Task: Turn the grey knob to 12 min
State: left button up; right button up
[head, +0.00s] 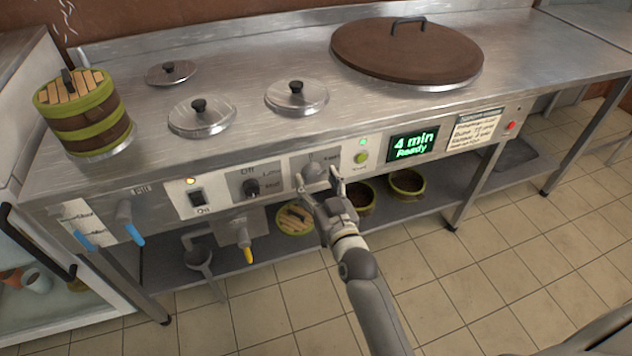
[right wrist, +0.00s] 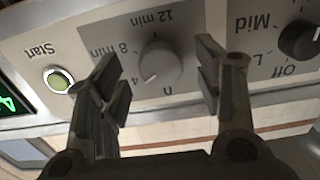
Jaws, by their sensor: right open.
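The grey knob (head: 312,173) is on the front panel of the steel counter. In the right wrist view the knob (right wrist: 160,66) sits on a grey dial plate, seen upside down, with "12 min", "8 min" and a "4" around it. Its pointer is hard to read. The green display (head: 412,145) reads "4 min Ready". My right gripper (head: 320,186) is in front of the knob. In the right wrist view its open fingers (right wrist: 158,76) stand on either side of the knob, apart from it. My left gripper is not in view.
A black knob (head: 251,187) marked Off and Mid is beside the grey one. A green Start button (head: 361,157) is on the other side. A red button (head: 510,126) is farther right. Bowls (head: 406,184) stand on the shelf below. The floor in front is clear.

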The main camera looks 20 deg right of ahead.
jog(key=shift+w, duration=0.6)
jog(key=c, duration=1)
